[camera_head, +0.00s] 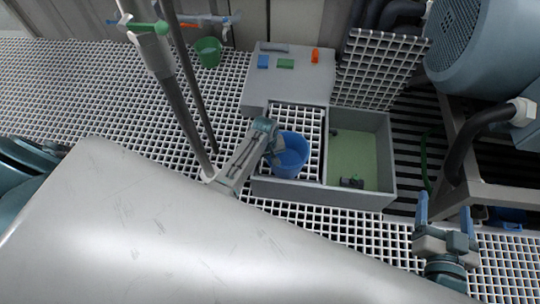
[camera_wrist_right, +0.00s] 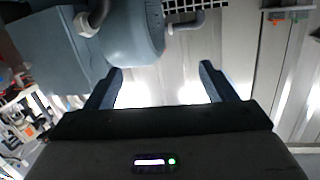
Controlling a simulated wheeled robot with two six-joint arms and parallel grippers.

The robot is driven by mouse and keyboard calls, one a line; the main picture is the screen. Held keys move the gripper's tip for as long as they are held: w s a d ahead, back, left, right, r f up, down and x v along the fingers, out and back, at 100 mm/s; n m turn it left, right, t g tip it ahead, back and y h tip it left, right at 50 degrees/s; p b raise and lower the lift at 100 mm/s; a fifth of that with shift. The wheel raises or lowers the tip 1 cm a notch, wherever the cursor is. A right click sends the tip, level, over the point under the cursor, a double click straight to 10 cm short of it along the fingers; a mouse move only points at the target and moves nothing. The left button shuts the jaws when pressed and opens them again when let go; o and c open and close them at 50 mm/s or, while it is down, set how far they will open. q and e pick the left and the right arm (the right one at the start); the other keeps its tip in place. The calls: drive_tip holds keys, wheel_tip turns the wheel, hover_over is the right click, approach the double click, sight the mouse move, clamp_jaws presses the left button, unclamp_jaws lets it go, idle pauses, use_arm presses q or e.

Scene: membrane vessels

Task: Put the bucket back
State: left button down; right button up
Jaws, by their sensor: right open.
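A blue bucket (camera_head: 291,160) stands on the white grating beside the sump, in the middle of the head view. A grey link with a teal end (camera_head: 262,130), which looks like my left arm, reaches to the bucket's left rim. Its fingers are too small and covered to read, so I cannot tell whether they hold the rim. A smaller green bucket (camera_head: 208,53) stands farther back by the wall. My right gripper (camera_head: 446,213) is open and empty at the lower right, far from both buckets. In the right wrist view its fingers (camera_wrist_right: 162,88) are wide apart with nothing between.
A large metal cylinder (camera_head: 180,245) fills the foreground. The open sump (camera_head: 391,170) holds green liquid and a small dark object. A grey block (camera_head: 255,95) bears small coloured items. A blue-grey machine (camera_head: 490,50) stands at right, and slanting poles (camera_head: 185,115) rise at left.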

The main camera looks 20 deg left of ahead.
use_arm(q)
drive_tip(key=shift+f, duration=0.1)
drive_tip(key=c, duration=1.6)
unclamp_jaws()
use_arm(e)
drive_tip(key=shift+r, duration=0.1)
use_arm(q)
drive_tip(key=shift+r, duration=0.25)
drive_tip(key=r, duration=0.2)
drive_tip(key=r+p, duration=0.1)
drive_tip(key=r, duration=0.1)
drive_tip(key=r+p, duration=0.1)
drive_tip(key=r, duration=0.2)
drive_tip(key=shift+s+a, duration=0.15)
drive_tip(key=shift+a, duration=0.1)
drive_tip(key=s+r+m+t+p, duration=0.1)
drive_tip(key=s+r+m+t, duration=0.6)
drive_tip(key=s+r, duration=1.3)
drive_tip(key=shift+s+a+r+m+t+h+p, duration=0.2)
drive_tip(key=shift+s+a+m+t+h+p, duration=0.3)
drive_tip(key=shift+s, duration=0.7)
use_arm(e)
drive_tip(key=s+f+g, duration=0.8)
drive_tip(key=shift+a+f, duration=0.3)
